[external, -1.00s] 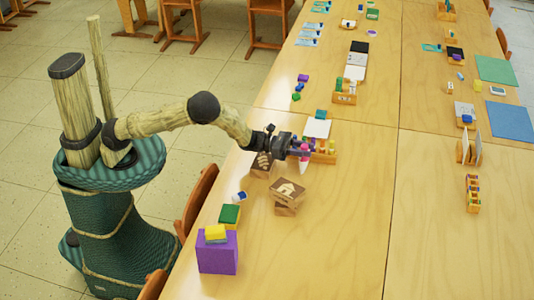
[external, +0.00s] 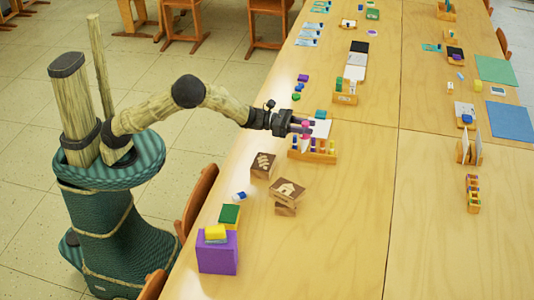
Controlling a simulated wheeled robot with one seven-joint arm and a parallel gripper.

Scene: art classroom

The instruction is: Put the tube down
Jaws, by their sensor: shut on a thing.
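My gripper (external: 302,128) is at the end of the outstretched arm, over the left back part of a wooden rack. It is shut on a small pink and white tube (external: 307,136), which hangs about upright from the fingers. The tube's lower end is by the rack's back edge; I cannot tell whether it touches the rack or is above it. The wooden rack (external: 325,158) stands on the table and holds several small coloured tubes.
Two brown boxes with pictures, one with leaves (external: 263,165) and one with a house (external: 288,190), sit in front of the rack. A purple block (external: 217,257) stands near the table's left edge. A white sheet (external: 321,128) and a teal block (external: 321,114) lie behind the rack.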

